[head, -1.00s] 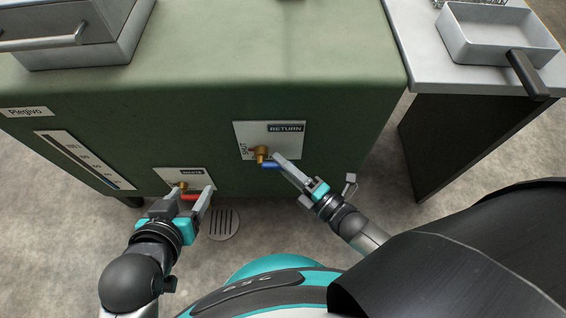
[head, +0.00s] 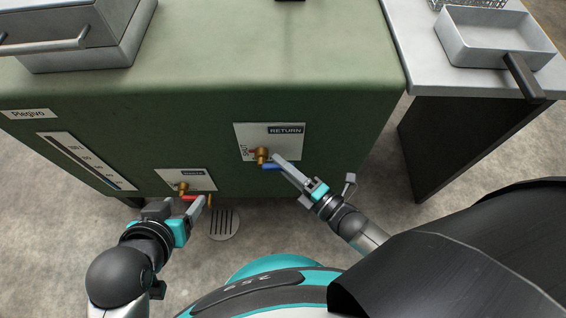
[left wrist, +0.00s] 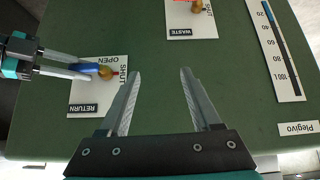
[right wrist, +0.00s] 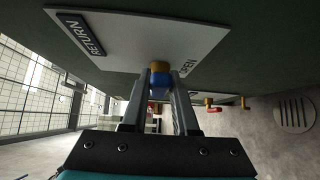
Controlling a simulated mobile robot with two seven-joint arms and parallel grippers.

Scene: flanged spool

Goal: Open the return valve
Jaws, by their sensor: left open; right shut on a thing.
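The return valve (head: 262,155) is a brass fitting with a blue handle (head: 272,167) on a white RETURN plate (head: 286,144) on the green cabinet front. Its SHUT label is on the plate's left side in the head view, and the handle points right, away from it. My right gripper (head: 282,171) is shut on the blue handle. The right wrist view shows the brass (right wrist: 160,67) and a bit of blue (right wrist: 157,87) between the fingers. My left gripper (head: 181,205) is open and empty in front of the cabinet, near the waste valve's red handle (head: 194,198).
The waste valve's plate (head: 200,177) is lower left of the return plate. A level gauge (head: 85,160) is further left. A round floor drain (head: 223,223) lies below. A side table holds a pan (head: 490,45), its handle (head: 523,77) overhanging the front edge.

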